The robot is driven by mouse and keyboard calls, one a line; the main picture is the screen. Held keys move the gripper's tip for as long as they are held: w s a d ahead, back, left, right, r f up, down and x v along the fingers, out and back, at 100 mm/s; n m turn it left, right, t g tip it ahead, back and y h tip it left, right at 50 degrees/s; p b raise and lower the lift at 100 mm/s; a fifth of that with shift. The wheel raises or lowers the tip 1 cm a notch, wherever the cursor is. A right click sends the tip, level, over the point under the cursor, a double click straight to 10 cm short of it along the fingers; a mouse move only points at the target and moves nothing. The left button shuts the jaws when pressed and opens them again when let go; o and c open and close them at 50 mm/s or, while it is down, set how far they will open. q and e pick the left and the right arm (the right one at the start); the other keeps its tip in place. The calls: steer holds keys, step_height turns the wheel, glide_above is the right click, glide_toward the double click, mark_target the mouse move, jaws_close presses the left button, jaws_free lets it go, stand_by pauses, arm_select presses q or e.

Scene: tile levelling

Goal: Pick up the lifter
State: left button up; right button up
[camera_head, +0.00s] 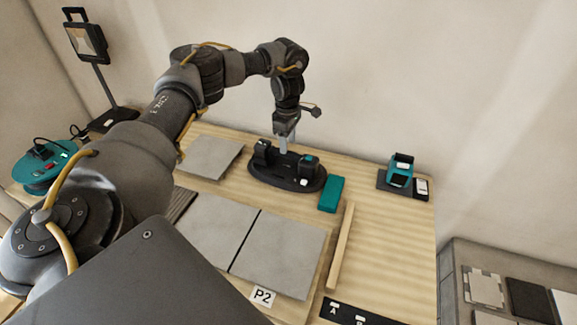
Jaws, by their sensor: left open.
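A dark oval device (287,174) with raised ends and a small teal part on its right end lies on the wooden table; it looks like the lifter. My left gripper (285,146) points down at the middle of this device, just at or above its top, between the raised ends. The left gripper is open. Its fingertips are small and partly merge with the dark device, so I cannot tell whether they touch it. My right gripper is not in view.
Grey tiles (284,250) lie in front, with another tile (211,157) at the back left. A teal block (331,194) and a wooden strip (341,246) are right of the device. A teal tool (400,170) stands at the back right.

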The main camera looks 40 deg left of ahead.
mark_target(289, 151)
arm_select(q)
steer(key=shift+w+f+p, duration=0.1)
steer(key=shift+f+p, duration=0.65)
steer(key=shift+f, duration=1.85)
steer(key=shift+f, duration=0.3)
steer(key=shift+r, duration=0.1)
jaws_close()
